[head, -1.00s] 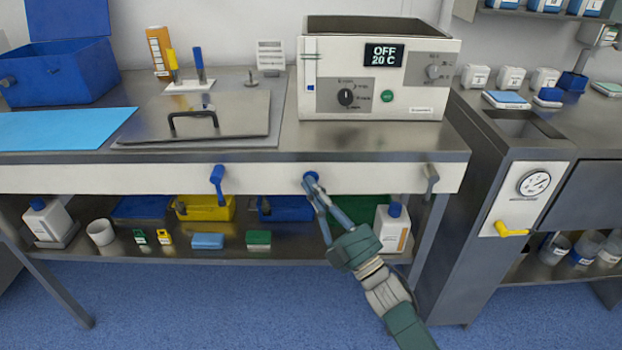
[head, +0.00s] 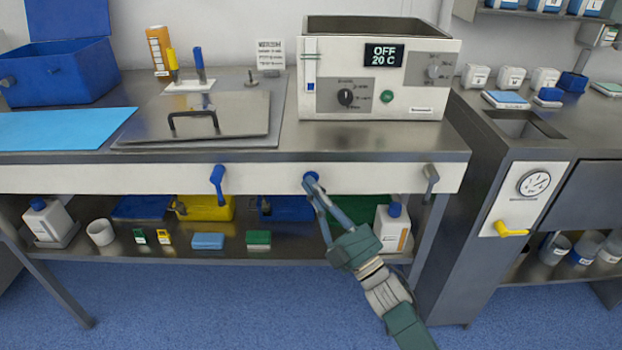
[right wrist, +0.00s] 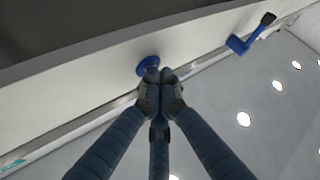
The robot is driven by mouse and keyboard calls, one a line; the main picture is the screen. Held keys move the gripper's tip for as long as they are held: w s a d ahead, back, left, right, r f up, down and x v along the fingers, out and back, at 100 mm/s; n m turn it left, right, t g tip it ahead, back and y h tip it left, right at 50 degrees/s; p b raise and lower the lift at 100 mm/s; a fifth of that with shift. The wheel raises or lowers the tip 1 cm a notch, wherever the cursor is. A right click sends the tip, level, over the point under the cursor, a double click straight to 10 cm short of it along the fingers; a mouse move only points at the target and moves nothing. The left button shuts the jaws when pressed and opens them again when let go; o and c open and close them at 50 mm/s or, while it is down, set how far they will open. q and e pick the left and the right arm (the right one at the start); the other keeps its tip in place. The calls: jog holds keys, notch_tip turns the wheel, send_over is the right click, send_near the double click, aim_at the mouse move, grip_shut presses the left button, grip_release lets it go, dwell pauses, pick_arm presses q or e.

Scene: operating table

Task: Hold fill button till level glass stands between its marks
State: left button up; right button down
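The fill button appears to be the round blue knob (head: 310,177) on the white front panel under the bench top; it also shows in the right wrist view (right wrist: 148,66). My right gripper (head: 312,183) is shut, its fingertips together at the blue button. In the right wrist view its fingertips (right wrist: 160,76) overlap the button's lower edge; I cannot tell how far it is pressed. The level glass (head: 311,65) is a narrow strip on the left front of the white bath (head: 420,98). Blue shows low in it, with thin green marks higher up. My left gripper is not in view.
A blue valve handle (head: 217,182) sticks out left of the button, and a grey one (head: 431,180) to its right. The bath's display (head: 384,55) reads OFF, 20 C. The lower shelf (head: 180,255) holds bins and bottles behind my right arm.

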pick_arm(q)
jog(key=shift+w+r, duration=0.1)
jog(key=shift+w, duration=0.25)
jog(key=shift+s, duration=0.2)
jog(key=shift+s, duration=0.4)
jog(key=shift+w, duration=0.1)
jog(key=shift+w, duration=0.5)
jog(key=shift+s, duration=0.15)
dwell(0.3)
